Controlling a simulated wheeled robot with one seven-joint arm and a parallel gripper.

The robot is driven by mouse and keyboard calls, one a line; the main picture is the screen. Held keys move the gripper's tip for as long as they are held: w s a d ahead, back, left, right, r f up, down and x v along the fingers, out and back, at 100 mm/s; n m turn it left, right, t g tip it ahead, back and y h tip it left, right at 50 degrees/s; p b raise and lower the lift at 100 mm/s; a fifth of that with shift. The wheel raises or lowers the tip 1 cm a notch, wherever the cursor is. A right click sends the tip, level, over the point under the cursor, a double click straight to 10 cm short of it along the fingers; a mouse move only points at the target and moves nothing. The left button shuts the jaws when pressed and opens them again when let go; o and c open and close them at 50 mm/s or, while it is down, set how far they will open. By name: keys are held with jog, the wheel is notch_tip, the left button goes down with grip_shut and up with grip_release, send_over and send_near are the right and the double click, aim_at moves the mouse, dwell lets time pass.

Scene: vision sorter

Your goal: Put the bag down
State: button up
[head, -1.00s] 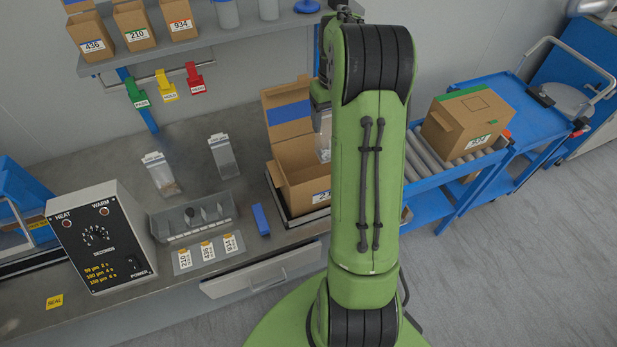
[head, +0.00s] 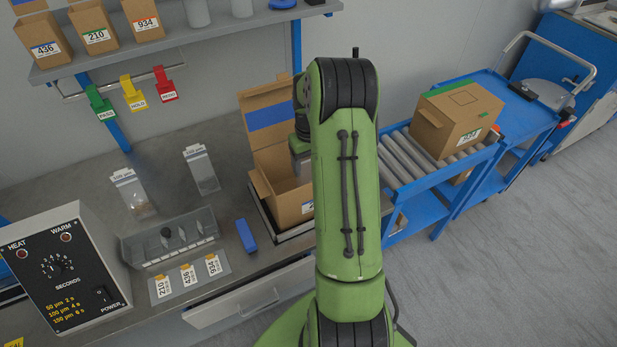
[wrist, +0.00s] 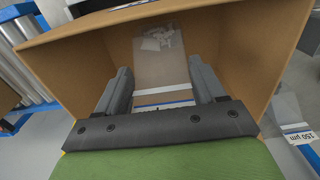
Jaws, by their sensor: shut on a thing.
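In the wrist view, a clear bag (wrist: 162,68) with a blue line, a white label strip and pale fragments at its far end is between the fingers of my gripper (wrist: 160,88). The gripper is shut on it, inside the walls of an open cardboard box (wrist: 245,45). I cannot tell whether the bag touches the box floor. In the head view the open box (head: 291,205) stands on the bench with a flap raised behind. My arm hides most of the gripper and the bag there.
Two other bags, one (head: 134,196) and another (head: 202,172), lie on the bench. A divided grey holder (head: 140,250), a blue block (head: 246,236) and a heat sealer (head: 65,270) stand left of the box. A closed carton (head: 455,115) sits on rollers at right.

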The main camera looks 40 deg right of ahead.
aim_at(309, 170)
jog(key=shift+f+b, duration=0.35)
jog(key=shift+f, duration=1.55)
jog(key=o, duration=1.6)
jog(key=shift+c, duration=0.2)
